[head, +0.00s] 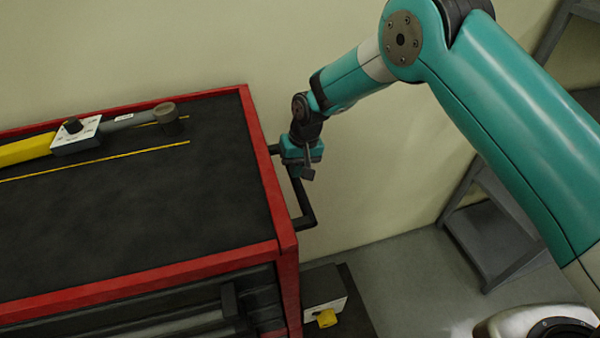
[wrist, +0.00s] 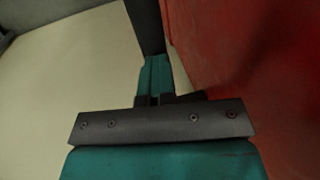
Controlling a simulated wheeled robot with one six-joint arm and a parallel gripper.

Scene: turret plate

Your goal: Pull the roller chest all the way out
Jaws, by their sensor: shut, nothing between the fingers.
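The roller chest (head: 264,160) has a red frame and a black top and fills the left of the head view. Its red side (wrist: 225,60) fills the right of the wrist view. A dark bar handle (head: 304,207) sticks out from its right side; the bar (wrist: 146,25) also shows just beyond my fingertips in the wrist view. My gripper (head: 305,172) is at the far part of this handle, beside the chest's side. Its teal fingers (wrist: 154,75) are together, with nothing held between them. Whether they touch the bar I cannot tell.
A yellow and grey tool (head: 75,134) lies on the chest top. A pale box with a yellow part (head: 325,302) stands low by the chest's near right corner. A pale wall (head: 230,50) is behind. Grey floor (head: 400,275) is open to the right, before a grey metal frame (head: 490,240).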

